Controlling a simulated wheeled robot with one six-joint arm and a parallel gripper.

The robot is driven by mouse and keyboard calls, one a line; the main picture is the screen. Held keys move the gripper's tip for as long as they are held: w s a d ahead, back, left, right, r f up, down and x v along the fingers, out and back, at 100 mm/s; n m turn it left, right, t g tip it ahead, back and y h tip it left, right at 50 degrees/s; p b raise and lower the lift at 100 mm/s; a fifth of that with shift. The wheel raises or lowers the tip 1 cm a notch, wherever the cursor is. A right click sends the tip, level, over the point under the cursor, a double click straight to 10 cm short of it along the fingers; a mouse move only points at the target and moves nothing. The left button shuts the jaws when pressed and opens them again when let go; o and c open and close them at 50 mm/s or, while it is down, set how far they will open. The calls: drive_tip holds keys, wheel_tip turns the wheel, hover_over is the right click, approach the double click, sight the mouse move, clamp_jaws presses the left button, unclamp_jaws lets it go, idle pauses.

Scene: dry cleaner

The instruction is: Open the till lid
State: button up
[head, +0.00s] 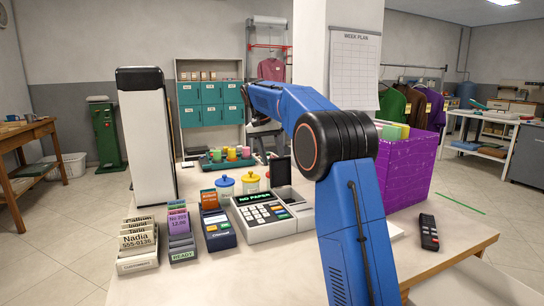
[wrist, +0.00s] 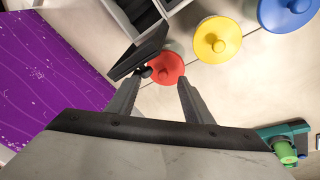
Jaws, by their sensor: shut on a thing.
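The till (head: 262,226) stands on the counter, its display reading "NO PAPER". Its dark lid (head: 281,171) stands raised, roughly upright, at the back of an open compartment. In the wrist view the lid (wrist: 138,52) is a dark panel seen near edge-on, with a dark knob (wrist: 147,72) by my left fingertip. The till's grey-edged compartments (wrist: 120,22) show beyond it. My gripper (wrist: 160,82) is shut on the lid at its knob; the exact contact is hard to see.
Jars with red (wrist: 166,68), yellow (wrist: 217,42) and blue (wrist: 288,10) lids stand close by the till. A purple box (head: 411,172) stands to the right, a black handset (head: 428,232) in front of it.

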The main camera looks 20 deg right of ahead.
drive_tip(key=v, duration=1.2)
idle(0.3)
